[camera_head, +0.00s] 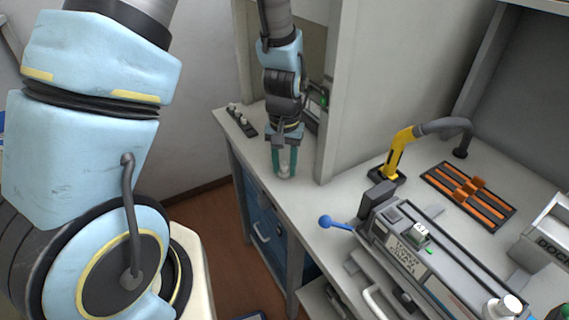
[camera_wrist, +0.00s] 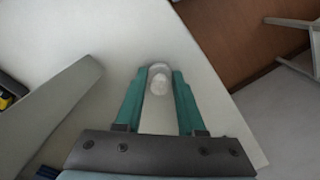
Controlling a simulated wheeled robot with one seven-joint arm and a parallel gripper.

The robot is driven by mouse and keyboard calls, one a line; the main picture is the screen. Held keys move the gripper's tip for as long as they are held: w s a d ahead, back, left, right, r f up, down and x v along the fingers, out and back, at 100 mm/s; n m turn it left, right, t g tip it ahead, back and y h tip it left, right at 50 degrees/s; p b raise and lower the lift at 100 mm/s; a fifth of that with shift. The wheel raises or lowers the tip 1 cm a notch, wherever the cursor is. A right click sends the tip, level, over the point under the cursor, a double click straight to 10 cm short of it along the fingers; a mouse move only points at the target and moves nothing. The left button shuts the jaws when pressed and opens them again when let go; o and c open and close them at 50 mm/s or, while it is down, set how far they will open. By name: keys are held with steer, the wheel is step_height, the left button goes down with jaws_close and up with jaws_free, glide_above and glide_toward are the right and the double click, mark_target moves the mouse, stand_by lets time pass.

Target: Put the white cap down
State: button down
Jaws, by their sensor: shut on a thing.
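The white cap (camera_wrist: 160,84) is between the two teal fingertips of my gripper (camera_wrist: 159,80) in the wrist view. It is small, round and pale, and its lower side is hidden from that camera. In the head view my gripper (camera_head: 285,163) points down over the far left part of the worktop, and the cap (camera_head: 284,171) shows pale at the fingertips. My gripper is shut on the cap. The fingertips are close to the worktop surface; I cannot tell whether the cap touches it.
The worktop (camera_head: 325,199) is bare around my gripper. A dark strip with small knobs (camera_head: 241,121) lies at left. A wall panel (camera_head: 345,90) rises just right. Farther right are a grey machine with a blue-knobbed lever (camera_head: 325,221), a yellow-handled tool (camera_head: 398,152) and an orange-slatted tray (camera_head: 440,178).

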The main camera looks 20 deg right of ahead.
mark_target(284, 164)
steer(key=shift+f, duration=0.2)
steer(key=c, duration=0.5)
jaws_free()
step_height(284, 164, up, 12)
steer(key=r+b, duration=0.1)
steer(key=b, duration=0.2)
steer(key=a+n, duration=0.2)
steer(key=a, duration=0.6)
steer(key=w+a+n+t, duration=0.1)
steer(key=a, duration=0.8)
steer(key=a+f+n, duration=0.1)
steer(key=a+n, duration=0.1)
steer(key=a, duration=0.6)
steer(key=shift+w+a+n+t, duration=0.15)
steer(key=shift+n+t, duration=0.15)
